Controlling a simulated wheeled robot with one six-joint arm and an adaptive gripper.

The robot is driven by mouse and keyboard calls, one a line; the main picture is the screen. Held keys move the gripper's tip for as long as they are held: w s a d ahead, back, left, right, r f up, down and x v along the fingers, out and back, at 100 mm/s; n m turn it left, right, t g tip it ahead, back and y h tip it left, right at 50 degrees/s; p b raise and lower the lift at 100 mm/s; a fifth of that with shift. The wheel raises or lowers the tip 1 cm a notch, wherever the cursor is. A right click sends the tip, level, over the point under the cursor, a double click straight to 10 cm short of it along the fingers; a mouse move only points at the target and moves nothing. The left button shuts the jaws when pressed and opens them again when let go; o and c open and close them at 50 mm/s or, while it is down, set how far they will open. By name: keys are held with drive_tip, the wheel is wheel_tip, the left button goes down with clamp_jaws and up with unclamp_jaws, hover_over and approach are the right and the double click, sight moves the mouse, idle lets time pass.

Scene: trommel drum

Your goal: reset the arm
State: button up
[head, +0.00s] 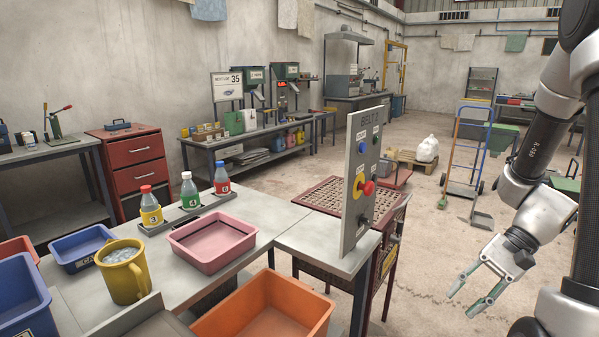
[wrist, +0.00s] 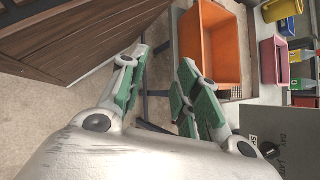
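My gripper (head: 478,292) hangs at the right of the head view, over the open floor to the right of the grey control panel. Its green-padded fingers are spread apart with nothing between them. In the wrist view the same open fingers (wrist: 158,88) show, with floor visible between them. My arm runs up the right edge of the head view, bent at the elbow. The gripper touches nothing that I can see.
The upright control panel (head: 361,180) with a red button stands on the grey bench (head: 310,238). An orange bin (head: 272,308), a pink tray (head: 213,240) and a yellow mug (head: 126,274) are at left. A blue hand truck (head: 466,150) stands behind. Floor around the gripper is clear.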

drive_tip(key=s+d+r+n+t+h, duration=0.1)
drive_tip(key=s+r+n+t+h, duration=0.1)
drive_tip(key=r, duration=0.7)
drive_tip(key=s+d+r+n+t+h, duration=0.2)
drive_tip(key=r+n+h, duration=0.4)
drive_tip(key=r, duration=0.3)
drive_tip(key=shift+s+r+n+t+h, duration=0.35)
drive_tip(key=shift+s+n+t, duration=0.2)
drive_tip(key=shift+t, duration=0.85)
